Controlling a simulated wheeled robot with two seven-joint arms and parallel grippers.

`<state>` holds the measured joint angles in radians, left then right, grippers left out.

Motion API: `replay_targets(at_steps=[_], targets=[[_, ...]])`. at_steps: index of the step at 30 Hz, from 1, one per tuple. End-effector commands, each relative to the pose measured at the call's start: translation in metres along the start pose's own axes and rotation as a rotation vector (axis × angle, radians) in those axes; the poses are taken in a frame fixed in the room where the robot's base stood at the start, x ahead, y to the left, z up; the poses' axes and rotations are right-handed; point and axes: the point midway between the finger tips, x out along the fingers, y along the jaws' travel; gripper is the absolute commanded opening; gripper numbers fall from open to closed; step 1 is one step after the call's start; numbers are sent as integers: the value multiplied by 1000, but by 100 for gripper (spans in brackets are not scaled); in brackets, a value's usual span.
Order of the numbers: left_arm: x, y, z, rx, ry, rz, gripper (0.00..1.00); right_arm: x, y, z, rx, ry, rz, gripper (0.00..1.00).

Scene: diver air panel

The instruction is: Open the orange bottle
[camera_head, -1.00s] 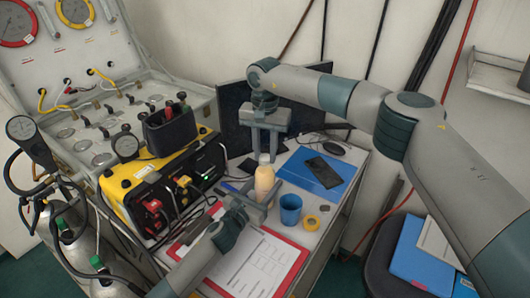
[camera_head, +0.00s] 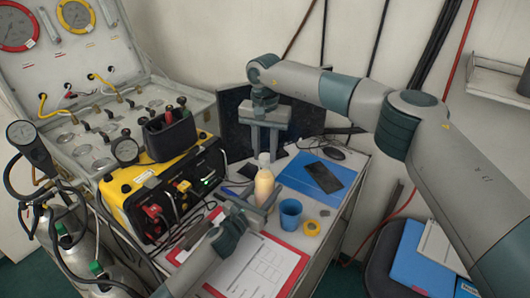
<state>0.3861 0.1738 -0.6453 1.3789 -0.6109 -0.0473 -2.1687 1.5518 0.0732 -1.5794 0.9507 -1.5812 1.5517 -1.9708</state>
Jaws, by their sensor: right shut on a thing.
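The orange bottle (camera_head: 264,188), pale orange with a whitish top (camera_head: 264,158), stands upright near the middle of the table. My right gripper (camera_head: 265,156) reaches down from above, its fingers on either side of the top, shut on it. The top still sits in line on the bottle. My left gripper (camera_head: 258,204) comes in low from the lower left, its fingers at the bottle's lower body. How tightly they close on it is not clear, as the bottle hides part of them.
A blue cup (camera_head: 290,212) and a yellow tape roll (camera_head: 311,228) stand close to the right of the bottle. A phone (camera_head: 326,175) lies on a blue folder (camera_head: 302,170) behind. A red clipboard (camera_head: 292,272) lies in front. A yellow-black unit (camera_head: 130,199) stands at left.

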Motion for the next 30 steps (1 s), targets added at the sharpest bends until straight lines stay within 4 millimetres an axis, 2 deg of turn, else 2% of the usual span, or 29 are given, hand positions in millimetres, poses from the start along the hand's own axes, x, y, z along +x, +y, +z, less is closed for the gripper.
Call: replay_targets(at_steps=[8,21,29,30], targets=[[0,0,-1,-1,1,0,0,-2,0,0,0,1,0,0],[0,0,-1,-1,1,0,0,-39,0,0,0,1,-1,0],[0,0,-1,-1,1,0,0,-40,0,0,0,0,0,0],[0,0,-1,-1,1,0,56,-40,0,0,0,0,0,0]])
